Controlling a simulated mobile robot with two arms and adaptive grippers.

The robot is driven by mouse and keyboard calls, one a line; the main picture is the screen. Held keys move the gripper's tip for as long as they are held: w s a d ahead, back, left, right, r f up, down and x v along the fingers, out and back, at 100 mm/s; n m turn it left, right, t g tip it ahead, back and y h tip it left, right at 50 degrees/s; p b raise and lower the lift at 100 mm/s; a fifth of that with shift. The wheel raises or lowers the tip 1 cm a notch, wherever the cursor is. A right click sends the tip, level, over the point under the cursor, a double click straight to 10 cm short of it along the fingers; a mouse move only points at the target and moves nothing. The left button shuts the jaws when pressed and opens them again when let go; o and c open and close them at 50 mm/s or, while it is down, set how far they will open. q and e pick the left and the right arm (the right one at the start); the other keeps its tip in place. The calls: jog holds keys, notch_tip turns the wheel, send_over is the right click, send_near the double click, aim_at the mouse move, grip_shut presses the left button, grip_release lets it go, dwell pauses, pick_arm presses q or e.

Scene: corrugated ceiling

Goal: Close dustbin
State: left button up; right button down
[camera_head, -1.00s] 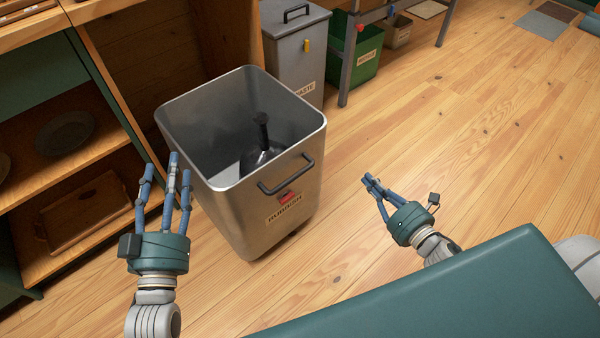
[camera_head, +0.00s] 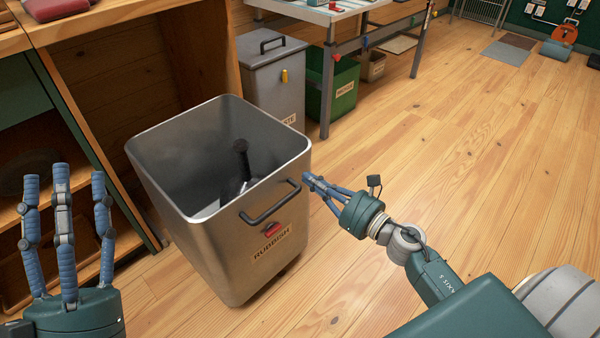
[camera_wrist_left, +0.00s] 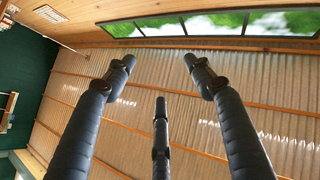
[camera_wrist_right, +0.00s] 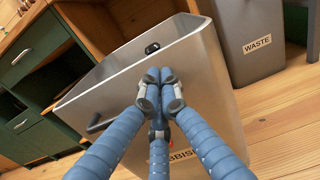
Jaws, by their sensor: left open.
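The dustbin is a metal rubbish bin (camera_head: 235,262) with a red mark, a RUBBISH label and a dark handle (camera_head: 271,202) on its front. Its square top is open, and no lid covers it. My left gripper (camera_head: 62,180) is open and empty, left of the bin, fingers pointing up. In the left wrist view its spread fingers (camera_wrist_left: 158,80) face the ceiling. My right gripper (camera_head: 308,178) is shut and empty, its fingertips close to the bin's right side near the handle. In the right wrist view the fingertips (camera_wrist_right: 159,85) meet in front of the bin wall (camera_wrist_right: 215,85).
A black object with an upright stem (camera_head: 240,160) is inside the bin. A grey waste bin (camera_head: 275,85) and a green bin (camera_head: 330,85) stand behind, beside a metal-legged table (camera_head: 325,14). Wooden shelves (camera_head: 110,12) are at left.

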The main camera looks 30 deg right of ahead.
aim_at(292, 166)
jog(key=x, duration=0.4)
jog(key=shift+w, duration=0.1)
pick_arm(q)
jog(key=shift+s+r, duration=0.3)
jog(key=shift+h, duration=0.3)
pick_arm(e)
jog(key=shift+w, duration=0.1)
